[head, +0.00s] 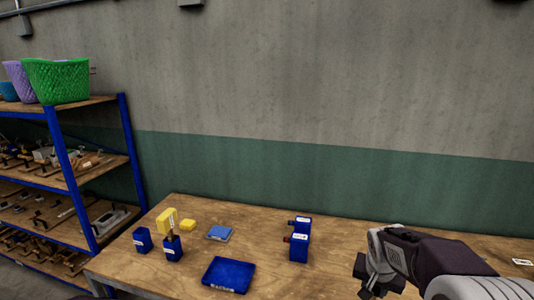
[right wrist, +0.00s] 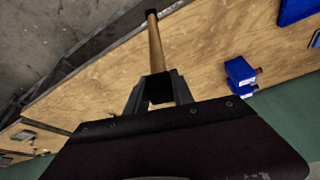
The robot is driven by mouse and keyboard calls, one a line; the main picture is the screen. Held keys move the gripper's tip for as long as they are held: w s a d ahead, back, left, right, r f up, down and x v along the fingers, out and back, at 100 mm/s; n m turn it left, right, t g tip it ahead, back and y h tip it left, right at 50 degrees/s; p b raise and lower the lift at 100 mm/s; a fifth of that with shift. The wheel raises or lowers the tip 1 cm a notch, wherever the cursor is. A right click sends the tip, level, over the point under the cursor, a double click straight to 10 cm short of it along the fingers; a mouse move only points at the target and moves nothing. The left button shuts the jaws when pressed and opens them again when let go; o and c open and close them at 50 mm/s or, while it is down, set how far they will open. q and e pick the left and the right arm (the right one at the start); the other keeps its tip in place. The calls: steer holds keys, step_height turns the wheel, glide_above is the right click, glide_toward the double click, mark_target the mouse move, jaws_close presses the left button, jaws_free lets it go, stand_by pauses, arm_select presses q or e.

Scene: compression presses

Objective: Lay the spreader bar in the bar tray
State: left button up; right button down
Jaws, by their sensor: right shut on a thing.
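The spreader bar (right wrist: 156,45) is a wooden rod with black ends, seen in the right wrist view. My right gripper (right wrist: 159,84) is shut on its near black end, and the rod points away from the fingers. In the head view my right gripper (head: 374,277) is at the lower right, over the table's right part; the rod cannot be made out there. A shallow blue tray with a white label, which looks like the bar tray (head: 228,274), lies at the table's front, well left of the gripper. My left gripper is not in view.
Two blue blocks (head: 299,247) stand between the tray and my right gripper. Blue holders (head: 143,240), yellow pieces (head: 188,225) and a flat blue piece (head: 219,232) are on the left of the wooden table (head: 200,204). A loaded shelf (head: 92,165) stands farther left.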

steer(key=s+a+f+n+y+b, duration=0.1)
steer(key=s+a+f+n, duration=0.2)
steer(key=f, duration=0.3)
steer(key=s+a+f+n+y+b, duration=0.1)
steer(key=s+a+f+n+b, duration=0.1)
steer(key=a+f, duration=0.4)
steer(key=shift+s+a+f+n+t, duration=0.15)
steer(key=shift+s+f+n+t, duration=0.2)
steer(key=shift+n, duration=0.25)
steer(key=shift+s+r, duration=0.1)
steer(key=shift+r, duration=0.05)
